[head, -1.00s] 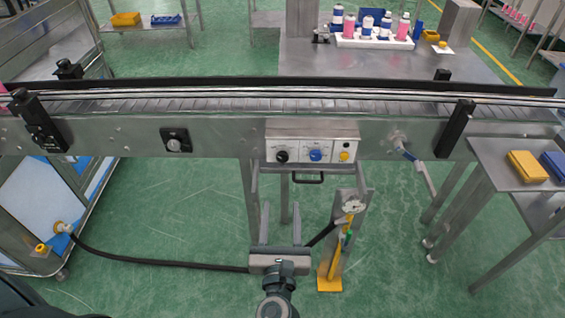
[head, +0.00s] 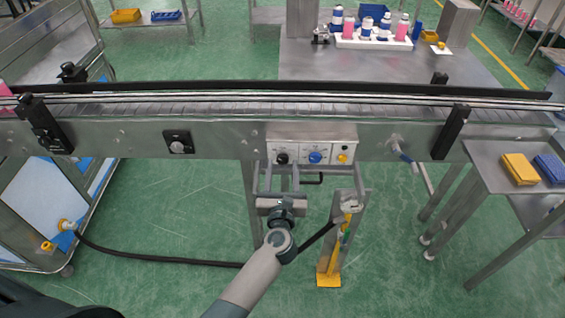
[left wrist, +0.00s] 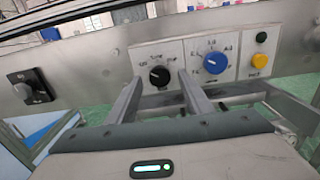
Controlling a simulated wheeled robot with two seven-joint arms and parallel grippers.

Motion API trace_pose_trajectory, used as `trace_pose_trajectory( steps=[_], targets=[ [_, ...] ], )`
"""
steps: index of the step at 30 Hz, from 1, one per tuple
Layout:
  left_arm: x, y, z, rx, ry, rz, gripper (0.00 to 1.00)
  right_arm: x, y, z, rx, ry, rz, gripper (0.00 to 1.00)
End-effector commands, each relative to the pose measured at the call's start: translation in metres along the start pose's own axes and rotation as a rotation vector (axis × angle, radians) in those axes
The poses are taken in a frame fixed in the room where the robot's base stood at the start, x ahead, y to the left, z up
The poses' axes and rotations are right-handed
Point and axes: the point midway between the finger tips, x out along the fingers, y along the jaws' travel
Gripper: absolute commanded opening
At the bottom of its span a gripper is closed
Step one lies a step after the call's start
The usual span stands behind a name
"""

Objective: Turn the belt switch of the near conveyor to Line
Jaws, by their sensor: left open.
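The near conveyor's control panel (head: 312,152) is a white plate on the conveyor's side. It carries a black knob (head: 282,158), a blue knob (head: 315,157) and a yellow button. In the left wrist view the black knob (left wrist: 159,76) has a white pointer mark and small lettering around it, too small to read surely. My left gripper (head: 282,172) is open and empty, its fingers pointing at the panel. In the left wrist view the fingertips (left wrist: 160,82) appear on either side of the black knob; contact cannot be told. My right gripper is not in view.
A separate dark switch (head: 179,142) sits left of the panel. A yellow-based stand (head: 330,275) is to the right, and a black hose (head: 150,259) runs across the green floor.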

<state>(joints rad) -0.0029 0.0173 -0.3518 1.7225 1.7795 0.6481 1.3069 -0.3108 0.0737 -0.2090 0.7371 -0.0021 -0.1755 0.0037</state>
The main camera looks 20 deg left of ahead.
Motion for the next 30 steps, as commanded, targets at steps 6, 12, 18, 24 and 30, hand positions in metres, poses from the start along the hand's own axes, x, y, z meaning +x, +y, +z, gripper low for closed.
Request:
trace_pose_trajectory(
  steps=[6, 12, 18, 24, 30],
  targets=[
    [0.015, 0.0, 0.0, 0.001, 0.0, 0.0, 0.46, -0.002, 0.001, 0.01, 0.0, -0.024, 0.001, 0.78],
    [0.016, 0.0, 0.0, 0.0, 0.0, 0.0, 0.46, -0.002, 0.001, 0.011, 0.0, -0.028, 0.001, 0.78],
    [0.016, 0.0, 0.0, 0.0, 0.0, 0.0, 0.27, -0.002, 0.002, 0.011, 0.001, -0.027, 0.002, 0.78],
    [0.016, 0.0, 0.0, 0.001, 0.0, 0.0, 0.05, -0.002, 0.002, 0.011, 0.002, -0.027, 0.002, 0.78],
    [0.016, 0.0, 0.0, 0.016, 0.001, 0.0, 0.05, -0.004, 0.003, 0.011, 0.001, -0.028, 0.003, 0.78]
  ],
)
